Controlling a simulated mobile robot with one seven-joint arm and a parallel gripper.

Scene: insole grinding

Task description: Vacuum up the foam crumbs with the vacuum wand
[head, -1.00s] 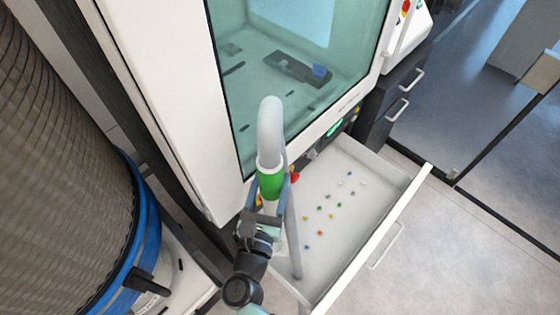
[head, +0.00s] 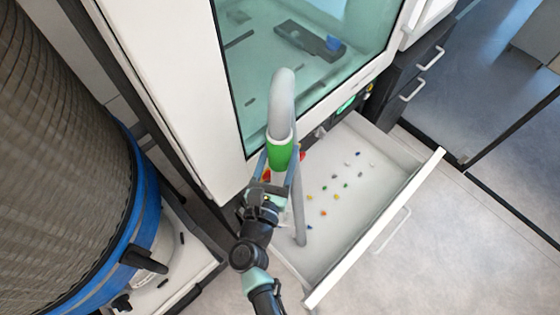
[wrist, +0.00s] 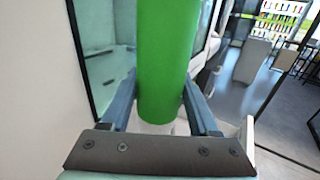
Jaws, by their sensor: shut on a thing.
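My gripper (head: 277,172) is shut on the green grip of the vacuum wand (head: 281,153). Its curved grey top (head: 283,92) rises above the grip, and a thin grey tube (head: 299,205) reaches down into the open drawer. In the wrist view the green grip (wrist: 160,60) stands upright between the two fingers (wrist: 158,108). Several small coloured foam crumbs (head: 336,197) lie scattered on the drawer floor, to the right of the tube. The tube's lower end is at the drawer's left part, apart from the crumbs. Red and orange bits show partly hidden behind the gripper.
The white drawer (head: 385,225) is pulled out below a machine with a glass window (head: 262,60). A large ribbed hose drum with a blue rim (head: 130,235) stands close at left. A dark cabinet (head: 415,85) stands at upper right. Open floor (head: 470,240) lies at right.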

